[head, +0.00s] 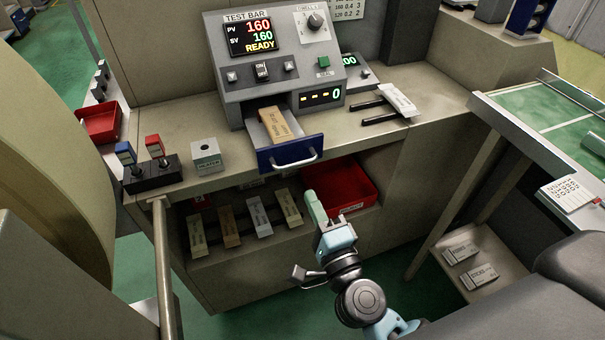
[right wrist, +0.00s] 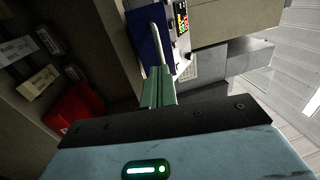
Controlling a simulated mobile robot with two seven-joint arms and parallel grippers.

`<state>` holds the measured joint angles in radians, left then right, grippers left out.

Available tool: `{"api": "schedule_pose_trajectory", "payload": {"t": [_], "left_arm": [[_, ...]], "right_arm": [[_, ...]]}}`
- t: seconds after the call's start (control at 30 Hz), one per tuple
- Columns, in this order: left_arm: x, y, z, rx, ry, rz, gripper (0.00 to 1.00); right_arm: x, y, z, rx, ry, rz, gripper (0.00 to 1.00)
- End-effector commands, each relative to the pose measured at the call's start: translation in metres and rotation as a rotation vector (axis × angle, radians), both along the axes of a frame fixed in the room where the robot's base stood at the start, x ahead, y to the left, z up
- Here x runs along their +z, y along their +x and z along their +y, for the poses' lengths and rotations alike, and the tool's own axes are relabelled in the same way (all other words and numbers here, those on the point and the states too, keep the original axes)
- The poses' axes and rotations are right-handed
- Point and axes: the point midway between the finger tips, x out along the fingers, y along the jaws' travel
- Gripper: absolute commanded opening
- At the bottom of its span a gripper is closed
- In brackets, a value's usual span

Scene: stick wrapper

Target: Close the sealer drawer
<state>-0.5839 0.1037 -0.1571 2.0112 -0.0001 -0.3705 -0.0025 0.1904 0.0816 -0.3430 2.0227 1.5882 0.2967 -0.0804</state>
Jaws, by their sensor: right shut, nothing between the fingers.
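The sealer (head: 275,60) is a grey machine with a lit display reading READY. Its drawer (head: 290,153) has a blue front with a silver handle and is pulled out, with a tan packet (head: 274,122) lying in it. My right gripper (head: 312,196) is shut and empty, in front of and below the drawer handle. In the right wrist view, the shut fingers (right wrist: 158,75) point toward the drawer's blue front (right wrist: 147,45) and handle (right wrist: 156,42); I cannot tell whether they touch. My left gripper is not in view.
A red tray (head: 352,190) and several packets (head: 258,220) sit on the shelf below the drawer. A white packet (head: 398,100) lies on black rails right of the sealer. A small grey block (head: 206,156) and a switch box (head: 152,176) stand on the counter at left.

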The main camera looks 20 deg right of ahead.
Motion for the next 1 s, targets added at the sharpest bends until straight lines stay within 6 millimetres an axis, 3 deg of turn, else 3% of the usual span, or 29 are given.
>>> {"api": "schedule_pose_trajectory", "payload": {"t": [0.2,0.4,0.87,1.0], "left_arm": [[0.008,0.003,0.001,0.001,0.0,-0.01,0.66],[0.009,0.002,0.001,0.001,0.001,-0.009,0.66],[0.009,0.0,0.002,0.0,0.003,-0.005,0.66],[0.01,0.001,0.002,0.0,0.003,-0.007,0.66]], "right_arm": [[0.009,0.038,0.002,0.001,0.0,-0.003,0.0],[0.011,0.057,0.003,0.001,0.0,-0.001,0.0],[0.011,0.062,0.003,0.001,0.0,0.001,0.0],[0.012,0.073,0.004,0.0,-0.002,-0.002,0.0]]}}
